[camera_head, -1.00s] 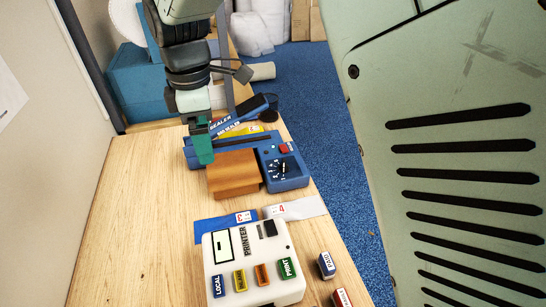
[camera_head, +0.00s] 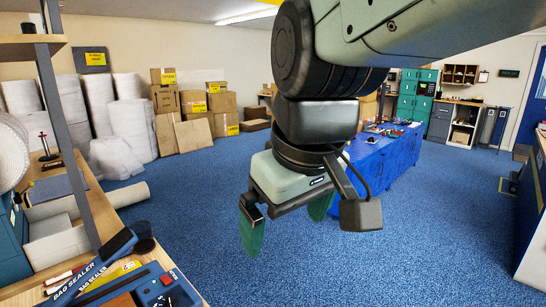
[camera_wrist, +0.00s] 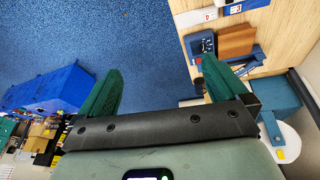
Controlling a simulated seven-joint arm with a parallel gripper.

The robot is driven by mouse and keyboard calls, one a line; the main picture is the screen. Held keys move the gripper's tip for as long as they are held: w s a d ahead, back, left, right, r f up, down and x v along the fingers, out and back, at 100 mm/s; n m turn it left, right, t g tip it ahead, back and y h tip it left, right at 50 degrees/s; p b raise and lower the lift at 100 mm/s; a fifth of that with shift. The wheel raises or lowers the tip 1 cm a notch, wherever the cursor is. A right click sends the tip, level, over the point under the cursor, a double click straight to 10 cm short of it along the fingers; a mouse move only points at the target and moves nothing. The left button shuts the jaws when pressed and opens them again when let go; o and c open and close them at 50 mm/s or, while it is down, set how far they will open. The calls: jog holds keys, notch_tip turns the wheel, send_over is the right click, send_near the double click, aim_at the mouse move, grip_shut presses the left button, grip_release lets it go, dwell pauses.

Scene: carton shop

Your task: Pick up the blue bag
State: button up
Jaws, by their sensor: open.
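A flat blue bag (camera_wrist: 234,8) with a pale label lies on the wooden table, partly cut off at the top edge of the wrist view. It is out of frame in the head view. A white bag (camera_wrist: 190,20) with a red mark lies beside it. My gripper (camera_head: 286,222) is open and empty, raised over the blue carpet. In the wrist view its two green fingers (camera_wrist: 160,85) are spread wide, with nothing between them. The blue bag is well beyond the right finger.
The blue bag sealer (camera_head: 163,288) stands on the wooden table at lower left. It also shows in the wrist view with its brown plate (camera_wrist: 235,41). A blue-covered table (camera_head: 402,165) stands behind my gripper. Cartons (camera_head: 207,104) and white rolls (camera_head: 132,120) line the back wall. Open carpet surrounds my gripper.

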jog(key=s+d+m, duration=0.2)
jog(key=d, duration=0.1)
jog(key=s+d+m+t, duration=0.1)
jog(key=s+d+m, duration=0.1)
jog(key=d, duration=0.1)
jog(key=s+d+m+t+h, duration=0.1)
jog(key=s+d+m, duration=0.1)
jog(key=d, duration=0.1)
jog(key=shift+f, duration=0.2)
jog(key=shift+c, duration=0.3)
jog(key=shift+s+d+f+m, duration=0.1)
jog(key=shift+s+d+m, duration=0.1)
jog(key=shift+s+m, duration=0.1)
jog(key=shift+c, duration=0.7)
